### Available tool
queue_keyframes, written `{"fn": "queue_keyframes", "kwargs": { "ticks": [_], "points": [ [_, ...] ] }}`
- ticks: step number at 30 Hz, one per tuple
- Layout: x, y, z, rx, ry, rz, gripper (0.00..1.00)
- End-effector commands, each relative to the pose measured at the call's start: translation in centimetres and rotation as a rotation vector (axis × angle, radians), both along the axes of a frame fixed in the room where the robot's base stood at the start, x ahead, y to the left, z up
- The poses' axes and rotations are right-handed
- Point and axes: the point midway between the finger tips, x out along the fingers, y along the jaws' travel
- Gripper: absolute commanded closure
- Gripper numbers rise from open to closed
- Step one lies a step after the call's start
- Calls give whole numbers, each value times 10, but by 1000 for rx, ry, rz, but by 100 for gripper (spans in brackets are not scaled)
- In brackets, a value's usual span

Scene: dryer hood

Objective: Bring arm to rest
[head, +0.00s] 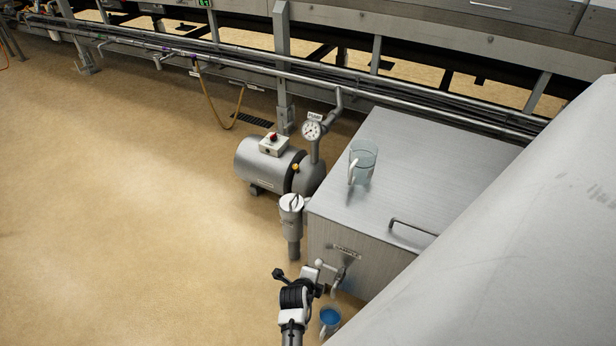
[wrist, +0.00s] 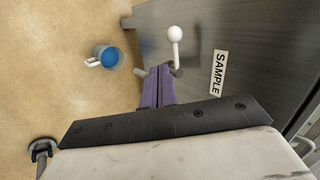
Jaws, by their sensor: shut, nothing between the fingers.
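My gripper (wrist: 159,72) is shut and empty, its purple fingers pressed together in the wrist view. In the head view my gripper (head: 316,276) is low, by the front of the metal cabinet (head: 450,160). The fingertips are close to the sample tap, whose white ball handle (wrist: 175,34) shows just beyond them; I cannot tell whether they touch. The label "SAMPLE" (wrist: 218,73) is on the cabinet face beside the tap. A clear jug with blue liquid (wrist: 106,57) stands on the floor nearby and also shows in the head view (head: 330,318).
An empty-looking clear jug (head: 363,163) stands on the cabinet top, near a bar handle (head: 411,226). A grey tank (head: 264,163), a gauge (head: 311,130) and a filter housing (head: 291,215) stand left of the cabinet. Pipes run behind. The floor (head: 120,220) at left is clear.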

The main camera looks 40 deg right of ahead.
Motion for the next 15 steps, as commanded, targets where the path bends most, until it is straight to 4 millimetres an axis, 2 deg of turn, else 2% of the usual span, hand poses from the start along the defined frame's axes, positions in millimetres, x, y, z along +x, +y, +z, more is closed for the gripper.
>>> {"fn": "queue_keyframes", "kwargs": {
  "ticks": [6,15],
  "points": [
    [-7,17,20,0,0,-1,100],
    [-9,21,26,1,1,-1,100]
  ]
}}
